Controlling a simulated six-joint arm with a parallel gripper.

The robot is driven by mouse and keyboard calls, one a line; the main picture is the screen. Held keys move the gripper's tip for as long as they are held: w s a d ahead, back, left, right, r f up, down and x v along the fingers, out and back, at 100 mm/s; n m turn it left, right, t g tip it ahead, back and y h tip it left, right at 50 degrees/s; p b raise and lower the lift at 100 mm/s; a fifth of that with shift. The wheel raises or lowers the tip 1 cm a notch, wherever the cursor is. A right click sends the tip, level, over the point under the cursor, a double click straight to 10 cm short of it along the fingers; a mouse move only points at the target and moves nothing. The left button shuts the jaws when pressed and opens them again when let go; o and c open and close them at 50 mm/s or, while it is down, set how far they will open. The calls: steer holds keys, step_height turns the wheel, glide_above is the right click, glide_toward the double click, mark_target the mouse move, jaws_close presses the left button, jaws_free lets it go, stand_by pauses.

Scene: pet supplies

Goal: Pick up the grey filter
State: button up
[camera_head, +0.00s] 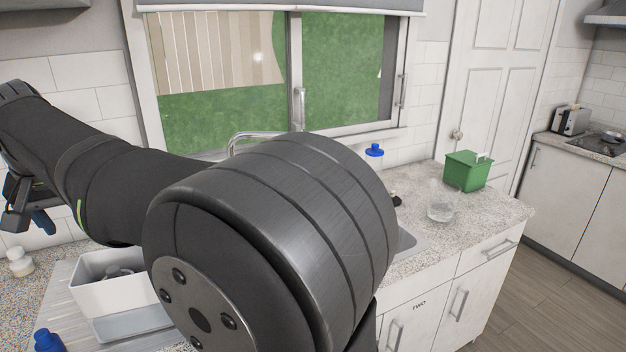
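I cannot make out the grey filter for certain. A white bin (95,292) stands on the ribbed drainboard at the lower left, and a dark grey thing (122,271) shows inside it, partly hidden by the bin wall. I cannot tell whether that is the filter. My gripper (30,218) is at the left edge, above the counter and left of the bin, partly cut off by the frame. A dark blue part shows at its lower end. Its fingers are too small and dark to tell open from shut. My large arm joint fills the middle and hides much of the counter.
A small white bottle (19,263) and a blue-topped item (47,341) are near the bin. A faucet (252,140) and blue-capped bottle (374,151) stand behind my arm. A glass (440,205) and green caddy (467,172) sit on the right counter, with clear surface around them.

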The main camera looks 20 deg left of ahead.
mark_target(113, 269)
steer(key=shift+c, duration=1)
steer(key=w+f+n+g+y, duration=0.1)
steer(key=w+f+n+g, duration=0.3)
steer(key=w+n, duration=0.5)
steer(key=shift+n, duration=0.4)
steer(key=x, duration=1.7)
steer(key=shift+s+a, duration=0.35)
steer(key=shift+a, duration=0.15)
steer(key=c, duration=0.7)
